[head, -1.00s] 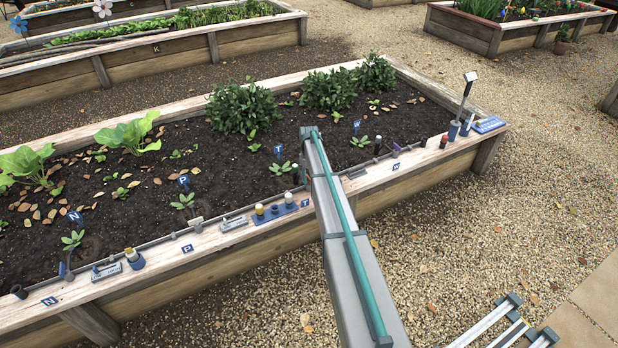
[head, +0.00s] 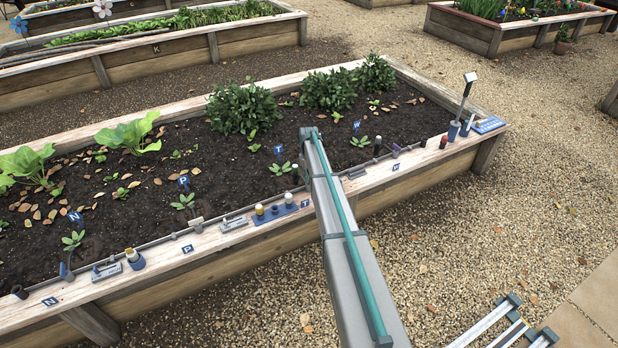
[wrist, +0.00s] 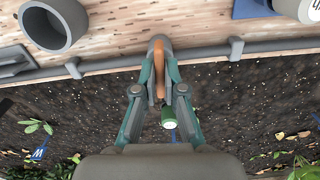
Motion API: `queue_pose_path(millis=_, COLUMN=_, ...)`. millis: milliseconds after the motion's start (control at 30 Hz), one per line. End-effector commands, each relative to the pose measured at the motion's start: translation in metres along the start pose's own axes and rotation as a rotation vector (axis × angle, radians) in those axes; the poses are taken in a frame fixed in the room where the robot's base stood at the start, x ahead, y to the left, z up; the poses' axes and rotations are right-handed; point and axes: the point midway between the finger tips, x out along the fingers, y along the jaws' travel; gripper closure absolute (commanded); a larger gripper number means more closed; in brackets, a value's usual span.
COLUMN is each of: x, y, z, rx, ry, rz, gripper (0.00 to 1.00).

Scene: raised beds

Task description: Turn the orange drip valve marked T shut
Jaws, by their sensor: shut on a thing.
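In the wrist view, my gripper (wrist: 158,62) is closed around the orange valve handle (wrist: 159,80), which stands lengthwise between the two fingertips. The handle sits by the grey drip pipe (wrist: 210,54) along the bed's wooden rim. The valve's body is mostly hidden by the fingers. In the head view, the blue T stake (head: 280,149) stands in the soil, and a small T plate (head: 305,203) is on the rim just left of my arm. My arm hides the gripper and the valve there.
A green cylinder (wrist: 168,118) is just beyond the fingers. A blue holder with bottles (head: 274,212) stands on the rim left of my arm.

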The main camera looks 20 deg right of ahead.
Motion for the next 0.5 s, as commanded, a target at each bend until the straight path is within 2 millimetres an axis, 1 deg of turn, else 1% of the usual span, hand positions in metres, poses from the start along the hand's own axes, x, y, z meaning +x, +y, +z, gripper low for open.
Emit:
queue_pose_path(millis=267, x=-0.0011, y=0.0000, z=0.0002, rx=0.210, ry=-0.001, rz=0.000, gripper=1.00)
queue_pose_path(millis=500, x=-0.0010, y=0.0000, z=0.0003, rx=0.438, ry=-0.001, rz=0.000, gripper=1.00)
